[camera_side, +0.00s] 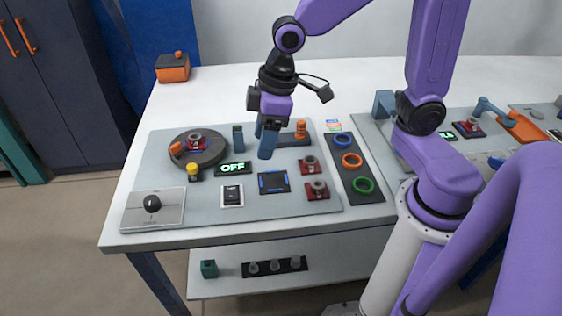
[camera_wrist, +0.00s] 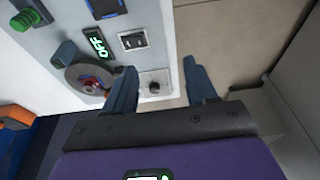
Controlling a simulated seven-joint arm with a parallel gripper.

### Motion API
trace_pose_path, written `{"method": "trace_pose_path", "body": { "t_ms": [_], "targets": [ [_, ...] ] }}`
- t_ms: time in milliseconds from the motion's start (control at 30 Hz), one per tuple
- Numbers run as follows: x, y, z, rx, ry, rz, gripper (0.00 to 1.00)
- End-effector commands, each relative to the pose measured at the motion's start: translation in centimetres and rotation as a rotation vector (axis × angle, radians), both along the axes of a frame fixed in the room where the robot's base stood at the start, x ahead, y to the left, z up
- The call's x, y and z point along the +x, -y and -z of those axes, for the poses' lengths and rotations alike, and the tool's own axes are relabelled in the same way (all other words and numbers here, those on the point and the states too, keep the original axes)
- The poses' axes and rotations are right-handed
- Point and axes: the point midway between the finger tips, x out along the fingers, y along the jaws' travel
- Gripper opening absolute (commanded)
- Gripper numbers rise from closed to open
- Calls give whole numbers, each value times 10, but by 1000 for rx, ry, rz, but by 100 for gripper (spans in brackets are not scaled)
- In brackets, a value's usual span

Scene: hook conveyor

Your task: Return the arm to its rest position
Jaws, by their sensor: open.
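My gripper (camera_side: 264,142) hangs from the purple arm, fingers pointing down, over the back middle of the grey panel in the side view. In the wrist view the two blue fingers of my gripper (camera_wrist: 161,78) are spread wide apart, with nothing held between them. From the side, one finger partly covers the other, and I cannot tell how far the tips are above the panel. The dark round turntable (camera_side: 205,150) lies left of my gripper, with a red part on it.
The panel (camera_side: 155,165) carries an "OFF" display (camera_side: 233,168), a black knob (camera_side: 152,203), a blue-edged square (camera_side: 273,182) and red parts (camera_side: 318,189). A ring strip (camera_side: 352,161) lies to the right. An orange box (camera_side: 172,68) stands at back left. The white table behind is mostly clear.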

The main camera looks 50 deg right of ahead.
Motion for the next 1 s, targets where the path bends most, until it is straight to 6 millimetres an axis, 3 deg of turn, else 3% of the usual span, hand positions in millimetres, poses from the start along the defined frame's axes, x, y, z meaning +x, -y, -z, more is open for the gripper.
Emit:
{"method": "trace_pose_path", "body": {
  "t_ms": [33,200,400,600,1000],
  "targets": [
    [-21,5,-1,-12,-10,-36,56],
    [-86,28,-1,-67,-55,-144,56],
    [-141,60,3,-128,-87,-249,56],
    [-164,77,6,-160,-101,-296,56],
    [-166,78,6,-164,-103,-301,56]
  ]
}}
